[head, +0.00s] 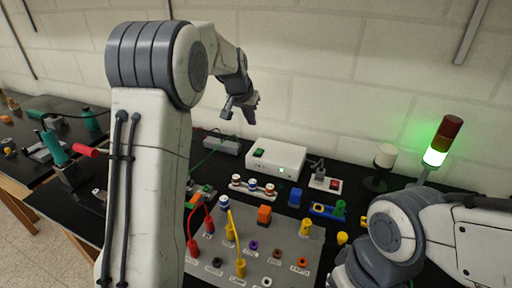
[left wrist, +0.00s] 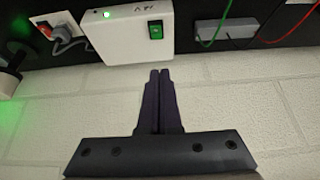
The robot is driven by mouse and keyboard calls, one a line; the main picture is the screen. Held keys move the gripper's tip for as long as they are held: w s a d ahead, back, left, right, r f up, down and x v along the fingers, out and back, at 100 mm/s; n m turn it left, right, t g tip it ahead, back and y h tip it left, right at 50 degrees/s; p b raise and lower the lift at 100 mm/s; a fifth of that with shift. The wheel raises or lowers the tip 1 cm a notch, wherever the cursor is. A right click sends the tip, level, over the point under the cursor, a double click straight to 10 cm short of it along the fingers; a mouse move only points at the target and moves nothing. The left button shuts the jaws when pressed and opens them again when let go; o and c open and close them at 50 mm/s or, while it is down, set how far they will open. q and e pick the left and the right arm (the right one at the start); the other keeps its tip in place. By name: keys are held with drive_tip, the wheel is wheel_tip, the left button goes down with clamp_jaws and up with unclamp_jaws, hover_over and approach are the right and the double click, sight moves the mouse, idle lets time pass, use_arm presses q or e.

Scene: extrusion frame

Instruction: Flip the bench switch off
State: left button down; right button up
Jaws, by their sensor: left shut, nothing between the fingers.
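A white box (head: 275,157) stands at the back of the black bench, with a green rocker switch (head: 259,153) on its top and a lit green lamp (head: 282,170). In the left wrist view the green rocker switch (left wrist: 155,30) shows ahead of the fingers, to the left of the grey block. A red rocker (head: 334,184) sits on a small outlet plate to the right of the box. My left gripper (left wrist: 160,72) is shut and empty, apart from the box; in the head view it hangs above and left of the box (head: 250,107). My right gripper is not in view.
A signal tower (head: 434,157) with a lit green section stands at the right. A grey panel (head: 220,277) with coloured sockets and red and yellow leads lies in front. A grey block (head: 221,146) with cables is left of the box. The wall is close behind.

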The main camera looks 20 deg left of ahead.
use_arm(q)
drive_tip(key=shift+f, duration=0.1)
drive_tip(key=p, duration=0.2)
hover_over(258, 151)
drive_tip(key=s, duration=0.1)
wheel_tip(258, 151, down, 8)
drive_tip(key=shift+a+r, duration=0.1)
drive_tip(key=shift+r, duration=0.05)
drive_tip(key=f, duration=0.2)
drive_tip(key=f+p, duration=0.1)
drive_tip(key=shift+s+f, duration=0.25)
drive_tip(key=shift+f, duration=0.05)
drive_tip(key=shift+s+f, duration=0.15)
drive_tip(key=shift+f, duration=0.4)
